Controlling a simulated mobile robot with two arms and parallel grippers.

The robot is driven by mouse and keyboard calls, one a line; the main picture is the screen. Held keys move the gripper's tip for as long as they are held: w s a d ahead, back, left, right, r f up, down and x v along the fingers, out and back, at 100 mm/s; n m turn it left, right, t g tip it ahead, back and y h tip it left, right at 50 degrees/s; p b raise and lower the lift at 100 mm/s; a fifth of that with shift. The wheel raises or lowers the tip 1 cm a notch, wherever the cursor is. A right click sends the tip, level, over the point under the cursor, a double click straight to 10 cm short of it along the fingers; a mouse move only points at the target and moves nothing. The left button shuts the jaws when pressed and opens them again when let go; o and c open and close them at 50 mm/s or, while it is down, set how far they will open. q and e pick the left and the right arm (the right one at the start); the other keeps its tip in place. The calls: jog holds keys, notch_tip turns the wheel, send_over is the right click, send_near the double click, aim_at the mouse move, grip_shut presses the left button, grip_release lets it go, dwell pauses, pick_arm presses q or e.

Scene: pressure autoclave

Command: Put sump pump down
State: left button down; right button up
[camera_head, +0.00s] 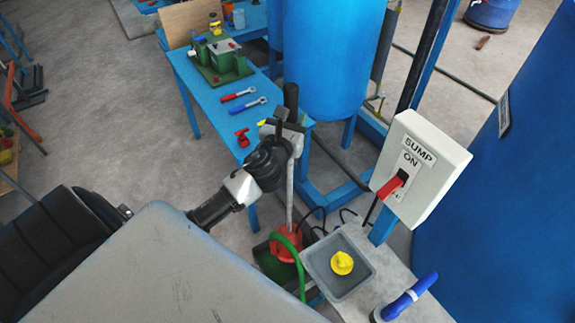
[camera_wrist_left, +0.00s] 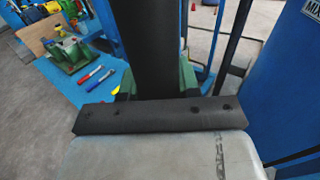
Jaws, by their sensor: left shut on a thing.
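The sump pump has a red body (camera_head: 287,243) at the foot of a long grey rod, with a black grip on top and a green hose curving down from it. It stands close to upright in the head view. My left gripper (camera_head: 284,128) is shut on the upper part of the rod, just under the black top. In the left wrist view the black grip (camera_wrist_left: 152,50) rises in front of the dark gripper bar. A green box-like thing (camera_head: 268,262) is beneath or behind the red body; whether they touch cannot be told.
A grey tray (camera_head: 361,275) with a yellow part (camera_head: 342,263) is right of the pump. The SUMP switch box (camera_head: 418,170) with a red lever stands above it. A blue bench (camera_head: 205,95) with wrenches and a blue tank (camera_head: 328,60) are behind. Open floor (camera_head: 130,125) lies left.

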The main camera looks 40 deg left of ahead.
pick_arm(q)
jog(key=shift+s+f+b, duration=0.2)
jog(key=shift+f+b, duration=0.1)
jog(key=shift+b, duration=0.1)
jog(key=b, duration=0.4)
send_over(289, 170)
jog(key=w, duration=0.3)
notch_tip(289, 170, down, 5)
jog(key=shift+s+a+f+b, duration=0.15)
jog(key=shift+f+b, duration=0.75)
jog(key=shift+f, duration=1.55)
jog(key=shift+a+f+b, duration=0.2)
jog(key=shift+f+b, duration=0.7)
jog(key=shift+f, duration=1.55)
jog(key=c, duration=1.3)
grip_release()
jog(key=shift+f, duration=0.3)
jog(key=o, duration=0.5)
jog(key=shift+s+r, duration=0.1)
jog(key=shift+s, duration=0.05)
